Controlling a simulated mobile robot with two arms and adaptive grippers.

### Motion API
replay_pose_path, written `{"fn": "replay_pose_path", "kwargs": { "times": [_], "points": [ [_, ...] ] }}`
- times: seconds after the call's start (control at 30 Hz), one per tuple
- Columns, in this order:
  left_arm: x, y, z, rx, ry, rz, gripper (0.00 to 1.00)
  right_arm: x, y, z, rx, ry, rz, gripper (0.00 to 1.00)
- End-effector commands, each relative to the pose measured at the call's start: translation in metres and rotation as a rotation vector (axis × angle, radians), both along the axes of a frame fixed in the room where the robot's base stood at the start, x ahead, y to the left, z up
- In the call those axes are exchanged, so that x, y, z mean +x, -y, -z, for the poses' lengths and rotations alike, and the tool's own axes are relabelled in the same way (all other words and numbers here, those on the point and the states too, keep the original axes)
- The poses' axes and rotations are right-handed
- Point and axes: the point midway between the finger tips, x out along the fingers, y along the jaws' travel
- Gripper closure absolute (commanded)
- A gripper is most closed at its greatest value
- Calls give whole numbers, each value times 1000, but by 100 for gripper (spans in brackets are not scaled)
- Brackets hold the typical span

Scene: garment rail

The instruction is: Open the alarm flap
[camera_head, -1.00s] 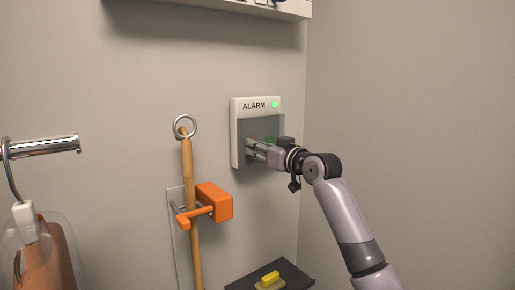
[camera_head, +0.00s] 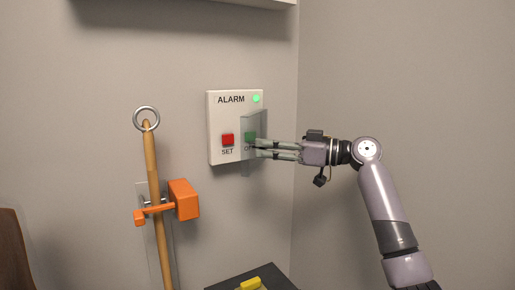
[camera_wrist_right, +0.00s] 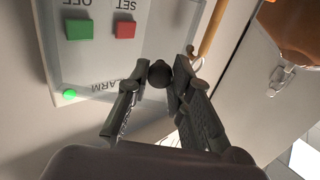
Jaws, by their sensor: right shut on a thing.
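The white alarm box (camera_head: 218,113) is on the wall, with a red SET button (camera_head: 228,139), a green OFF button (camera_head: 249,137) and a lit green lamp (camera_head: 256,98). Its clear grey flap (camera_head: 259,122) stands swung out from the box, partly in front of the green button. My right gripper (camera_head: 256,150) is at the flap's edge. In the right wrist view its fingertips (camera_wrist_right: 158,83) are shut on the flap's dark round knob (camera_wrist_right: 159,72), and both buttons show upside down. My left gripper is in neither view.
A wooden pole (camera_head: 158,200) with a ring hangs left of the box in an orange clamp (camera_head: 184,199). A dark tray (camera_head: 222,287) with a yellow item (camera_head: 250,284) is below. A shelf (camera_head: 240,2) is above. The right wall is bare.

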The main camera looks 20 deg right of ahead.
Motion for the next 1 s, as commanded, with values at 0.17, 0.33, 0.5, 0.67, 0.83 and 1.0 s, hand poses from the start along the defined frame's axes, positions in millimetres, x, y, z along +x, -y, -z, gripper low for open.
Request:
{"fn": "replay_pose_path", "kwargs": {
  "times": [0.17, 0.33, 0.5, 0.67, 0.83, 1.0],
  "points": [
    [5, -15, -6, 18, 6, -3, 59, -4, 12, -3, 3, -1, -98, 100],
    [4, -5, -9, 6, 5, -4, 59, -6, 19, -2, 2, -1, -155, 100],
    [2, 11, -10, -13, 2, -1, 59, -7, 23, -1, 1, -2, -183, 100],
    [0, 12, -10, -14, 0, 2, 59, -8, 24, -1, 0, -1, -190, 100],
    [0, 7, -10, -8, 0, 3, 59, -8, 24, 0, 0, -1, -189, 100],
    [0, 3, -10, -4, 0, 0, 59, -8, 24, 0, -1, -2, -188, 76]
  ]
}}
